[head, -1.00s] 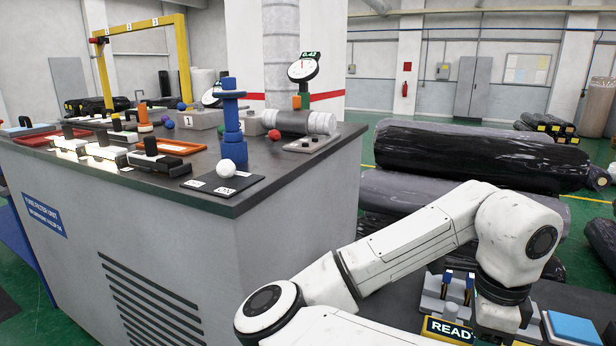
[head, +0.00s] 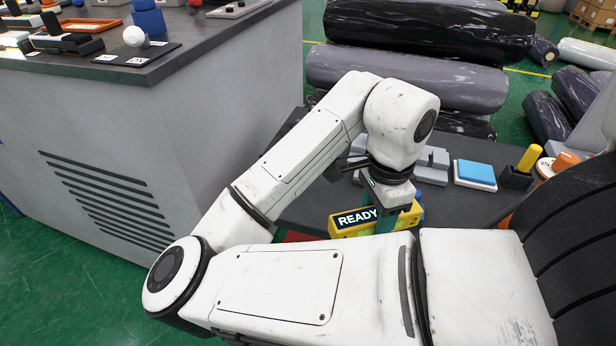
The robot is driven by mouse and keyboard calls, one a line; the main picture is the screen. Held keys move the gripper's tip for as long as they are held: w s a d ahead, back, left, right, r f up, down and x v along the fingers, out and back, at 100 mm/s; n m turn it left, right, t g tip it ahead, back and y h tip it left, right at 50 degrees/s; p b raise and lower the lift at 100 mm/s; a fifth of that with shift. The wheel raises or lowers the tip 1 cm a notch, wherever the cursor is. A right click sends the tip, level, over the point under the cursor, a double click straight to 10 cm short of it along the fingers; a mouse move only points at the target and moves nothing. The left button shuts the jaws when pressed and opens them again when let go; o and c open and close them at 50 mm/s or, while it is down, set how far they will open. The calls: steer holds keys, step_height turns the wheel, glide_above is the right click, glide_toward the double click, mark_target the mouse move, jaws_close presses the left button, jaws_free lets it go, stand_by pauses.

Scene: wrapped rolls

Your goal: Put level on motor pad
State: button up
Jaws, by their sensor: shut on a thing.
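My gripper (head: 386,212) points down over the low dark bench, with my white wrist above it. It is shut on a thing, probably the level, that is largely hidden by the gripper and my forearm. A teal-green upright piece shows below the jaws; I cannot tell whether it is a finger or the held thing. I cannot tell whether this is held or standing on the bench. I cannot pick out the motor pad for certain.
Grey blocks (head: 432,165) and a blue-topped white pad (head: 475,173) stand behind and right of my gripper. A yellow-handled item (head: 524,166) is farther right. Wrapped rolls (head: 410,80) lie behind. A large grey cabinet bench (head: 190,120) with tools stands left.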

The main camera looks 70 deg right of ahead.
steer(key=w+a+f+n, duration=0.9)
steer(key=w+a+n, duration=0.2)
steer(key=w+n, duration=0.2)
steer(key=w+a+f+n, duration=1)
steer(key=w+a+n, duration=0.1)
steer(key=w+n, duration=0.3)
steer(key=shift+n, duration=0.6)
